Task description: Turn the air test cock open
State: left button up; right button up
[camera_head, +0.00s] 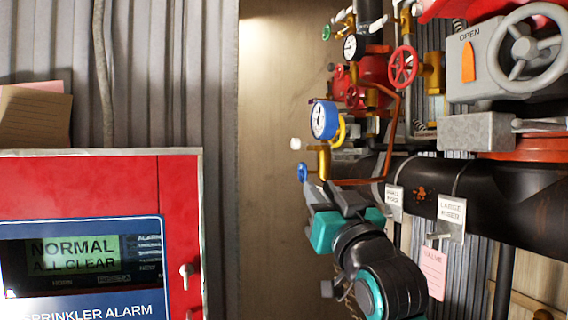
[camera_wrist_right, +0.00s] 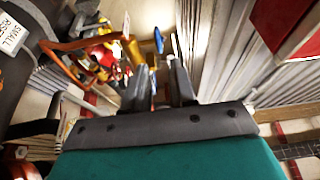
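A small blue handwheel (camera_head: 302,171), which looks like the air test cock, sits low on a brass fitting (camera_head: 323,160) under a blue-rimmed gauge (camera_head: 323,120). My right gripper (camera_head: 318,190) is just below and right of the handwheel, close to it. In the right wrist view the two dark fingers of my right gripper (camera_wrist_right: 158,75) stand apart, and a blue piece (camera_wrist_right: 153,84), probably the handwheel, shows in the gap between them. I cannot tell whether the fingers touch it. My left gripper is not in view.
A large black pipe (camera_head: 500,200) with hanging labels runs behind and right of my right arm. A red wheel (camera_head: 403,67), copper tubing (camera_head: 392,125) and a grey OPEN valve box (camera_head: 500,60) stand above. A red alarm panel (camera_head: 180,215) is at left.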

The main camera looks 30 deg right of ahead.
aim_at(299, 163)
jog(key=p+x, duration=0.1)
jog(key=x, duration=0.9)
jog(key=shift+w+r+p, duration=0.1)
jog(key=shift+w+p, duration=0.15)
jog(key=shift+p, duration=0.15)
jog(key=shift+w+d+r, duration=0.2)
jog(key=shift+w+r, duration=0.05)
jog(key=shift+w, duration=0.4)
grip_shut()
